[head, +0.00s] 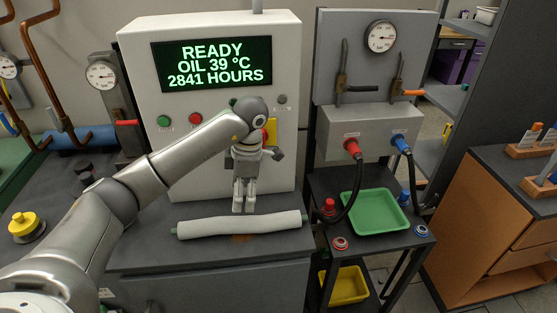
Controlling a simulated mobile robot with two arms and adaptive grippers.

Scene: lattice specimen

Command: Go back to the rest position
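My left arm comes in from the left and crosses in front of the white machine cabinet (285,60). My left gripper (243,208) hangs pointing down in front of the cabinet's lower face, above the back edge of a white cloth-like roll (240,225). Its two fingertips are close together. I see nothing held between them, but whether they are fully shut is unclear at this size. The roll lies lengthwise on the dark bench and seems apart from the fingers. My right gripper is not in view.
The cabinet display (212,64) reads READY, OIL 39 °C, 2841 HOURS. To the right are a grey gauge panel (345,60), red (352,147) and blue (400,143) hose couplings, and a green tray (375,212). A yellow bin (345,285) sits below. A wooden cabinet (490,225) stands far right.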

